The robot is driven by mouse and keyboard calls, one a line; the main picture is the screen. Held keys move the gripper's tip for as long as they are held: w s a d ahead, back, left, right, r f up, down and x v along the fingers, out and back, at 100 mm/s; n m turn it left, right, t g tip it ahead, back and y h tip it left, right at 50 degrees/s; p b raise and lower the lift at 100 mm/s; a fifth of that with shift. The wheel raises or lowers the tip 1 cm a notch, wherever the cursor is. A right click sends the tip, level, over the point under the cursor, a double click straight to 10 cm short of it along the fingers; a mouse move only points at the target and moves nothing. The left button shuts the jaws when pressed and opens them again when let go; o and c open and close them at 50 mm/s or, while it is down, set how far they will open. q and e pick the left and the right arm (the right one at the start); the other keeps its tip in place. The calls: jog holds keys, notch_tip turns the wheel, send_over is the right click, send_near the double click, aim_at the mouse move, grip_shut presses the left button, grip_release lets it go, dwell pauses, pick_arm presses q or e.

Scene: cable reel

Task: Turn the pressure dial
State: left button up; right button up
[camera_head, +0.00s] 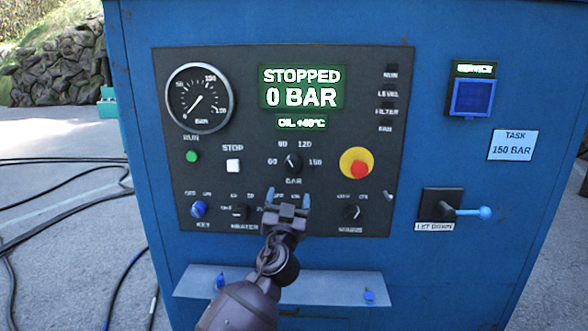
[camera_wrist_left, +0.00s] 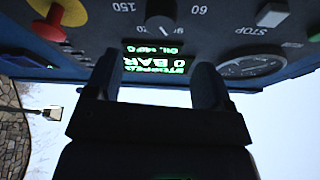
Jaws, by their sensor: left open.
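The pressure dial (camera_head: 293,164) is a black knob above the word BAR on the dark panel, ringed by the marks 60, 90, 120 and 150. Its pointer appears to face about the 90 mark. The dial also shows at the top of the left wrist view (camera_wrist_left: 161,14), upside down. My left gripper (camera_head: 287,199) is just below the dial and in front of the panel, open and empty. Its two fingers (camera_wrist_left: 156,80) stand apart in the wrist view, with the dial beyond them. The display (camera_head: 301,88) reads STOPPED, 0 BAR. My right gripper is out of view.
A red and yellow stop button (camera_head: 358,165) is right of the dial. A white stop button (camera_head: 233,165) and a gauge (camera_head: 199,97) are left. Lower knobs (camera_head: 199,209) (camera_head: 351,212) flank my gripper. A task card (camera_head: 513,145) reads 150 BAR. A ledge (camera_head: 325,289) juts out below.

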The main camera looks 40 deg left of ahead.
aim_at(293, 169)
pick_arm(q)
jog(key=p+x, duration=0.1)
jog(key=x, duration=0.9)
jog(key=shift+w+a+r, duration=0.15)
jog(key=shift+w+a, duration=0.05)
jog(key=shift+w, duration=0.1)
jog(key=c, duration=0.9)
